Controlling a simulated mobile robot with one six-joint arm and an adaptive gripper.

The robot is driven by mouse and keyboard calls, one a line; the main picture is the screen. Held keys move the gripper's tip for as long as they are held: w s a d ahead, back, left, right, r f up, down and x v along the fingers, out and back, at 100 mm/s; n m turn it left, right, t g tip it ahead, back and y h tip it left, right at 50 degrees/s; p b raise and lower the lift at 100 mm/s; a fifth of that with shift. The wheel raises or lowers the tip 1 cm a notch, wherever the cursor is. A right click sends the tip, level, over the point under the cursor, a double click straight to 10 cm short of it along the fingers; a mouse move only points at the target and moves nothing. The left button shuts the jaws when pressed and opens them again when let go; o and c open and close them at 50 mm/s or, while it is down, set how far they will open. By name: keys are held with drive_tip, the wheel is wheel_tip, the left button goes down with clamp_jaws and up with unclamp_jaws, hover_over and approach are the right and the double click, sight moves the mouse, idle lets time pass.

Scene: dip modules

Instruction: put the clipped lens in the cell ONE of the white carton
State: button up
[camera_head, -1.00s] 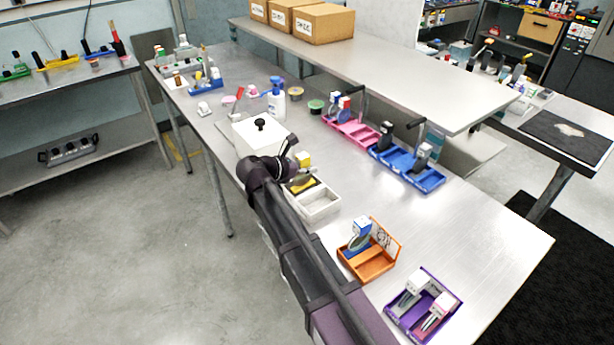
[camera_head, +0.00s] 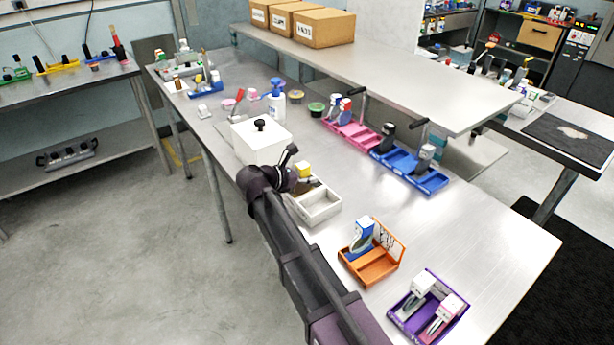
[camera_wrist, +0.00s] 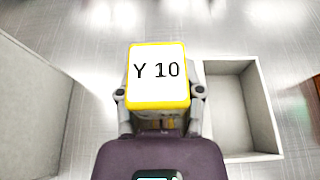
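My gripper (camera_wrist: 160,94) is shut on a yellow block with a white face reading "Y 10" (camera_wrist: 157,72), the top of the clipped lens. A finger presses each side; the lower part is hidden below. In the head view the yellow block (camera_head: 304,169) shows beside my wrist, low over the far end of the white carton (camera_head: 328,214). The carton's near cell is empty; in the wrist view it lies to the right, as part of the carton (camera_wrist: 265,105). The far cell is mostly hidden under the block and gripper. No cell label is readable.
A white lidded box (camera_head: 255,140) stands close beyond my gripper. An orange tray (camera_head: 372,268) and a purple tray (camera_head: 405,322) stand nearer, both holding modules. Pink (camera_head: 352,138) and blue (camera_head: 405,165) trays lie along the shelf side. Bare table lies right of the carton.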

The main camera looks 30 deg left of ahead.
drive_tip(key=shift+o, duration=0.6)
drive_tip(key=shift+r, duration=0.15)
drive_tip(key=shift+s+r+p, duration=0.1)
drive_tip(key=shift+r+p, duration=0.05)
drive_tip(key=shift+p, duration=0.15)
drive_tip(key=p+v, duration=0.4)
drive_tip(key=v, duration=0.7)
drive_tip(key=shift+s+a, duration=0.2)
drive_tip(key=shift+s, duration=0.1)
